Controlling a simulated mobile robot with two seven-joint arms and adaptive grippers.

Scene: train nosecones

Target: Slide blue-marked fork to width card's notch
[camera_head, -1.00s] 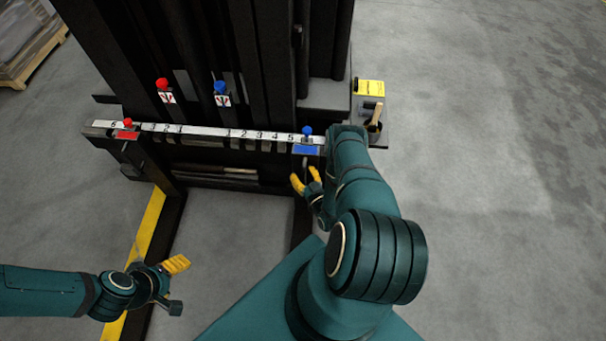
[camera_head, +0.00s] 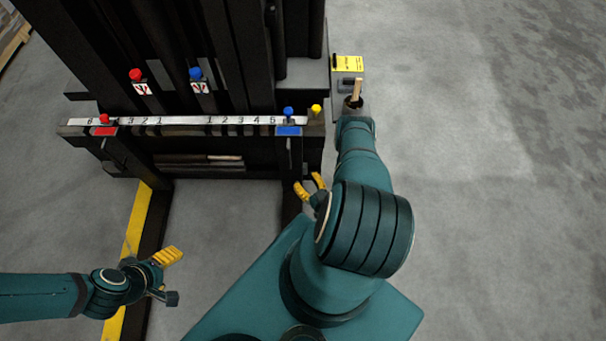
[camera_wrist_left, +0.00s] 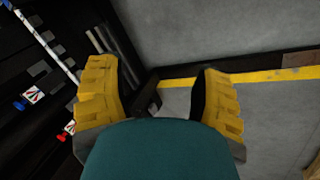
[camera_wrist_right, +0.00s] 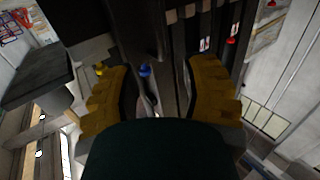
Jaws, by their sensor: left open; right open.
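The blue-marked fork has a blue knob (camera_head: 288,112) and a blue plate (camera_head: 289,131) at the right part of the numbered rail (camera_head: 185,121), just right of the 5. My right gripper (camera_head: 310,187) is open and empty, below and slightly right of that plate. In the right wrist view the blue knob (camera_wrist_right: 145,70) shows between the open fingers (camera_wrist_right: 157,78), beyond the tips. My left gripper (camera_head: 170,277) is open and empty, low at the left, far from the rail. A yellow card (camera_head: 348,63) is on a box at the right; its text is unreadable.
A red knob (camera_head: 104,118) with a red plate stands at the rail's left part. A yellow knob (camera_head: 316,108) is at its right end. Red (camera_head: 136,75) and blue (camera_head: 195,73) levers rise above the rail. A wooden-handled lever (camera_head: 356,90) stands beside my right forearm.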

